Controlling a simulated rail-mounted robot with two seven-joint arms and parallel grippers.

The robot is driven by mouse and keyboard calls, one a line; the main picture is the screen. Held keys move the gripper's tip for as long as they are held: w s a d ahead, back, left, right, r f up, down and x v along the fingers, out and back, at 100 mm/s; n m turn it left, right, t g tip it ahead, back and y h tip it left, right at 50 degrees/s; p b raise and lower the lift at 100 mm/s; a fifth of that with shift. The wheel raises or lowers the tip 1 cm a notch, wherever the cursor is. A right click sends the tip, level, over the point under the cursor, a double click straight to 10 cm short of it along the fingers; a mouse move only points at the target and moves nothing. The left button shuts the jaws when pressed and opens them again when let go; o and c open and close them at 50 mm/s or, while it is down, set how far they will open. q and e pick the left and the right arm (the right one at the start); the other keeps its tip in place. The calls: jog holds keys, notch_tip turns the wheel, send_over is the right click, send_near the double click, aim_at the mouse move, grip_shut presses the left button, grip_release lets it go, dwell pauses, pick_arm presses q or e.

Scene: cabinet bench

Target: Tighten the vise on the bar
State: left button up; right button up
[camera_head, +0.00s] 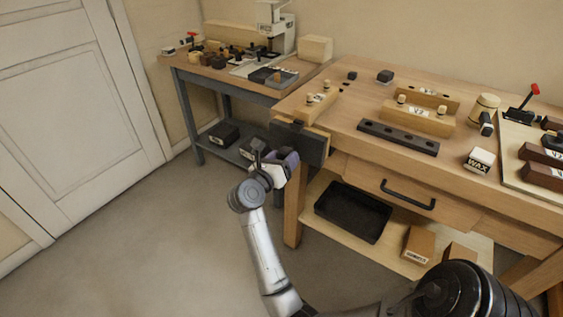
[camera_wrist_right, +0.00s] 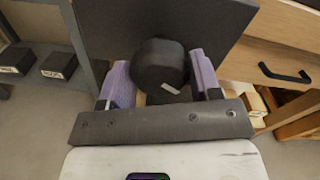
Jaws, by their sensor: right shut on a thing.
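The vise (camera_head: 300,145) is on the front left corner of the wooden workbench, with a dark, flat front jaw. In the right wrist view the dark jaw plate (camera_wrist_right: 108,28) fills the upper middle. A black round handle knob (camera_wrist_right: 158,62) stands out from the plate. My right gripper (camera_head: 282,165) is at the vise's front. Its two purple-padded fingers (camera_wrist_right: 160,82) are on either side of the knob and shut on it. A small dark piece (camera_head: 298,123) shows at the top of the vise; I cannot tell whether it is the bar. My left gripper is not in view.
The workbench (camera_head: 350,100) carries wooden blocks, a dark drilled strip (camera_head: 398,137), a mallet (camera_head: 485,112) and a WAX block (camera_head: 479,160). Below are a handled drawer (camera_head: 400,190) and a black tray (camera_head: 352,212). A side table (camera_head: 225,75) stands behind left. The floor at left is clear.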

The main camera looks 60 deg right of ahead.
jog(key=shift+f+m+b, duration=0.1)
jog(key=shift+m+b, duration=0.7)
jog(key=shift+b, duration=0.15)
jog(key=shift+m+b, duration=0.4)
jog(key=shift+b, duration=0.1)
jog(key=shift+m+b, duration=0.6)
jog(key=shift+b, duration=0.25)
jog(key=shift+m+b, duration=0.6)
jog(key=shift+b, duration=0.3)
jog(key=shift+d+m, duration=0.1)
jog(key=shift+m, duration=0.4)
